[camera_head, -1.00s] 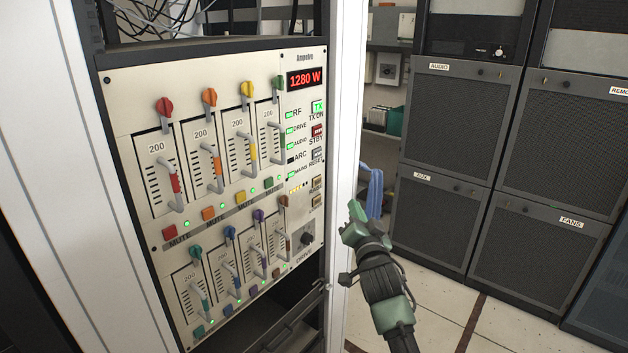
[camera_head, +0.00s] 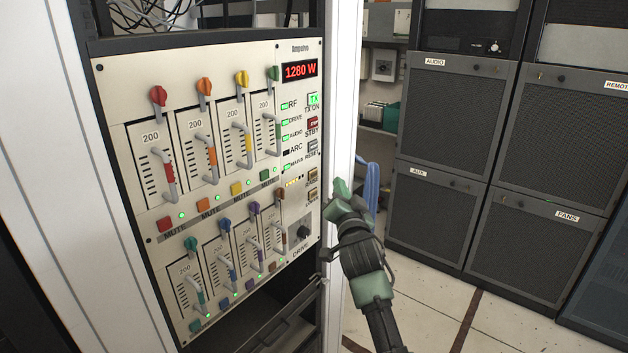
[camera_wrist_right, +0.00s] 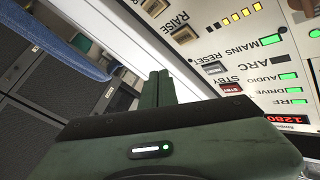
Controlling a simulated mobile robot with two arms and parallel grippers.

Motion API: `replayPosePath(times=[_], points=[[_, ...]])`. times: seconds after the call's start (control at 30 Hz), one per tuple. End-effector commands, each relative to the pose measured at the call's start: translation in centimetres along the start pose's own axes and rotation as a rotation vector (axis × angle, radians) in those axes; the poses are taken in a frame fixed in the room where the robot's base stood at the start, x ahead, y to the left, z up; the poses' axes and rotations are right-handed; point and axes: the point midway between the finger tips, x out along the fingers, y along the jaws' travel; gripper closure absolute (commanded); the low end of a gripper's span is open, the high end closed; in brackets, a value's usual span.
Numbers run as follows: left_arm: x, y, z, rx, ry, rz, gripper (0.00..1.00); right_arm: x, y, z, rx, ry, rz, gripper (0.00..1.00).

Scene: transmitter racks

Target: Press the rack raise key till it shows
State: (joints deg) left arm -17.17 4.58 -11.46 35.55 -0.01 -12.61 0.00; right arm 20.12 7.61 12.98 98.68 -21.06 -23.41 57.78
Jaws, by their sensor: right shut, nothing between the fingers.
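The rack raise key (camera_head: 313,175) is a small tan key at the right edge of the cream panel, below the grey reset key (camera_head: 313,147). It also shows in the wrist view (camera_wrist_right: 183,35), beside the printed word RAISE. My right gripper (camera_head: 337,187) is shut and empty. It is just right of the key column, in front of the white rack post, and appears apart from the keys. In the wrist view its fingertips (camera_wrist_right: 159,75) point up the picture, left of the raise key. The left gripper is not in view.
A second tan key (camera_head: 313,194) sits just below the raise key. The red display (camera_head: 299,71) reads 1280 W. A row of small indicator lights (camera_head: 293,182), some yellow, is left of the keys. Slider levers fill the panel.

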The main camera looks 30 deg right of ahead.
Motion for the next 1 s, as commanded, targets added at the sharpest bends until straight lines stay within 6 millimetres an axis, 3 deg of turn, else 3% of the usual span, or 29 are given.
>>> replayPosePath(times=[0.2,0.4,1.0], points=[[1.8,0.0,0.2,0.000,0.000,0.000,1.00,2.0,-1.3,1.7,0.002,0.002,0.000,1.00],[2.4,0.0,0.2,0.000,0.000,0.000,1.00,3.0,-2.1,2.2,0.000,0.001,0.000,1.00],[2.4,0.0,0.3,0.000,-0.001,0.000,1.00,3.2,-2.3,2.3,-0.001,0.000,0.000,1.00]])
